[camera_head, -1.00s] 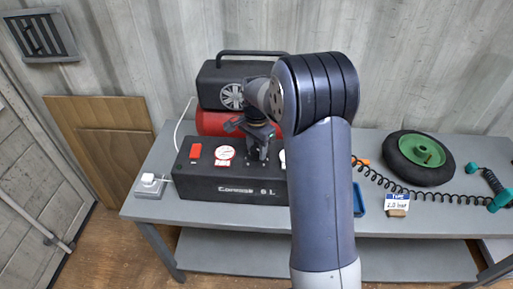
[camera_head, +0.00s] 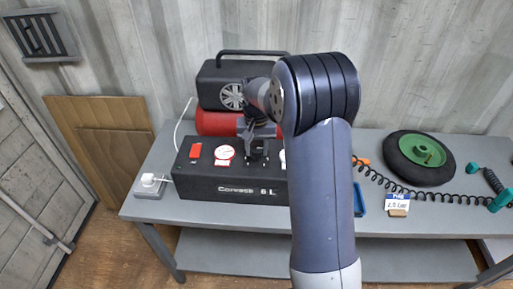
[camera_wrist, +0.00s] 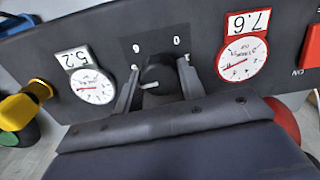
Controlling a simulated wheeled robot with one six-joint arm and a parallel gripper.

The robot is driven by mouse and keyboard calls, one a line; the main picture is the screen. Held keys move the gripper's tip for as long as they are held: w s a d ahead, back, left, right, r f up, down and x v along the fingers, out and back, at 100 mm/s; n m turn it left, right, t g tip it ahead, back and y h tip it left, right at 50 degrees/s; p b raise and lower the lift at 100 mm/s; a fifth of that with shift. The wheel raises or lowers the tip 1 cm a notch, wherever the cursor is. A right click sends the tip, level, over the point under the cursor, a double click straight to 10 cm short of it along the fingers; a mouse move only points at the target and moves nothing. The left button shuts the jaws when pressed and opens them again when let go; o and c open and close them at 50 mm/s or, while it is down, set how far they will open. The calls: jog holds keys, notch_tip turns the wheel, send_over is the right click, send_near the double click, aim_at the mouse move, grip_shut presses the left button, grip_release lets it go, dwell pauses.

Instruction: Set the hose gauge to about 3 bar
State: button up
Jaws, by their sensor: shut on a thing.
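The black compressor panel (camera_head: 232,188) stands on the bench, with a dark knob (camera_wrist: 155,76) between two white gauges. My gripper (camera_head: 257,152) is at the panel top, its fingers on either side of the knob and shut on it (camera_wrist: 157,82). The wrist view shows the panel upside down. The gauge on its left (camera_wrist: 92,87) has a readout that looks like 2.5 when turned upright. The gauge on its right (camera_wrist: 242,58), with a red rim, has a readout I cannot read surely. My arm partly covers the 2.5 gauge in the head view (camera_head: 283,160).
A red switch (camera_head: 195,151) sits at the panel's left. A red tank (camera_head: 213,123) is behind. A green-hubbed wheel (camera_head: 420,158), a coiled black hose (camera_head: 375,180) and a tyre card (camera_head: 397,200) lie to the right. A yellow fitting (camera_wrist: 22,106) shows beside the panel.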

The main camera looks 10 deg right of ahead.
jog(key=n, duration=0.4)
jog(key=shift+n, duration=0.3)
jog(key=n, duration=0.3)
jog(key=shift+n, duration=0.4)
jog(key=n, duration=0.4)
jog(key=shift+n, duration=2)
jog(key=o, duration=1)
